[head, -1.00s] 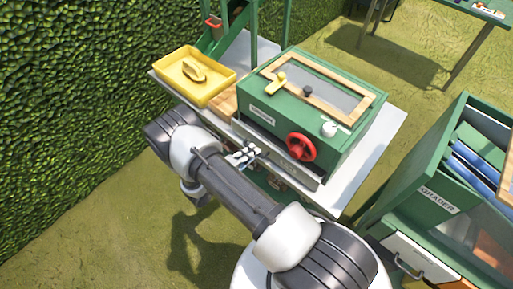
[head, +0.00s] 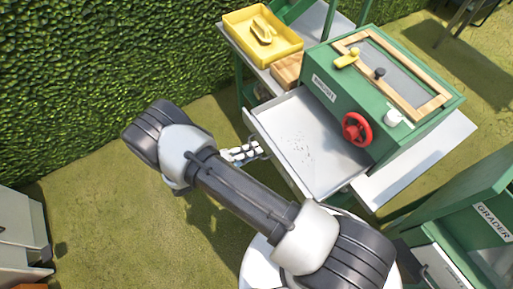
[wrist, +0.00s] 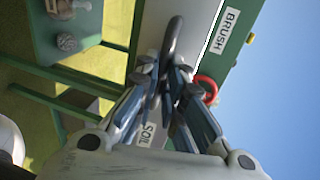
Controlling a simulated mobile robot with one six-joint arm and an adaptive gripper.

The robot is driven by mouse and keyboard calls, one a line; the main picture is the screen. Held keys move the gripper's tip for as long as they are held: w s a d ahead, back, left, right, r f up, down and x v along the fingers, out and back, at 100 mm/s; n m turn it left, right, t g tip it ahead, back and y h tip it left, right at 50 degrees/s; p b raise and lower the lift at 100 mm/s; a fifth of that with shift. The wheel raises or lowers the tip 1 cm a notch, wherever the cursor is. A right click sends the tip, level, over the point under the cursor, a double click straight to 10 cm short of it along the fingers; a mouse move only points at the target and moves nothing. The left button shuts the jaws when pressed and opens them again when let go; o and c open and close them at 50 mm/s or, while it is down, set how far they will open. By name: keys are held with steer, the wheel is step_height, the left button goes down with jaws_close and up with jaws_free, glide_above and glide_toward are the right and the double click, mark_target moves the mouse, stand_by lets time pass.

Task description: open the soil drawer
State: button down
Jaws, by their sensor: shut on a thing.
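The soil drawer (head: 305,142) is a pale grey tray pulled well out from the front of the green machine (head: 338,82). A few dark specks lie on its floor. In the wrist view a label reading SOIL (wrist: 147,135) shows on the drawer front beside my fingers. My gripper (wrist: 166,78) is closed around the dark handle (wrist: 172,38) of the drawer. In the head view my gripper (head: 243,153) shows at the drawer's front left edge, partly hidden by my arm, and the handle is hidden there.
The machine carries a red handwheel (head: 356,129) to the right of the drawer. A green grader (head: 478,220) stands at right. Open grass lies left, before the hedge (head: 70,90).

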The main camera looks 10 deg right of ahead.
steer(key=c, duration=1.7)
jaws_free()
steer(key=v, duration=1.2)
steer(key=shift+w, duration=0.1)
